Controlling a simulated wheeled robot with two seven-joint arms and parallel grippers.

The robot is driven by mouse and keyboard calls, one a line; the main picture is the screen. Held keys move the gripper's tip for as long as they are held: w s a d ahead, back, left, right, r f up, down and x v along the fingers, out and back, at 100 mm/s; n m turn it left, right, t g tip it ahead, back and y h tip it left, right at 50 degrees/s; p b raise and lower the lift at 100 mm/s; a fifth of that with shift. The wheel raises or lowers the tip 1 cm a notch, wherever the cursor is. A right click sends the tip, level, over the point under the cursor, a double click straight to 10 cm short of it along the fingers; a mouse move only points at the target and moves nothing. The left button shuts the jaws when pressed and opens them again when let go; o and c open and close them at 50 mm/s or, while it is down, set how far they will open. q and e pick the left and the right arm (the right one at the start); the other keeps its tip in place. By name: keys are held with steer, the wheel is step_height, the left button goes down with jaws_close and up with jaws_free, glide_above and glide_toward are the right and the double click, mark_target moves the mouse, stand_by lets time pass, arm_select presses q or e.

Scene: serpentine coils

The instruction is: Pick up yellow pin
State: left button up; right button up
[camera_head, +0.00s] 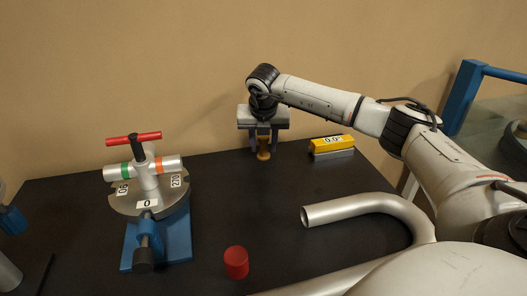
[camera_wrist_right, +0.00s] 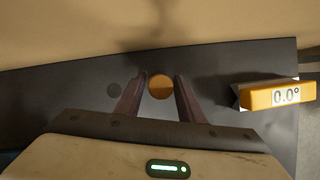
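The yellow pin (camera_head: 263,152) stands at the back of the black table, a small yellow-brown post partly hidden by my right gripper. In the right wrist view its round top (camera_wrist_right: 160,87) shows between the two fingers. My right gripper (camera_head: 263,145) points down over the pin, with one finger on each side. In the right wrist view the gripper (camera_wrist_right: 160,84) is open, with narrow gaps visible between the fingers and the pin. My left gripper is not in view.
A yellow angle gauge (camera_head: 332,144) reading 0.0 lies right of the pin. A blue bender with a round dial (camera_head: 150,200) stands at left. A red cylinder (camera_head: 236,262) and a bent grey pipe (camera_head: 370,205) lie in front.

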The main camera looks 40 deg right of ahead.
steer(key=c, duration=0.7)
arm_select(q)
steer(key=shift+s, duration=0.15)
arm_select(e)
jaws_close()
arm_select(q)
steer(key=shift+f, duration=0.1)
arm_select(e)
steer(key=shift+r, duration=0.1)
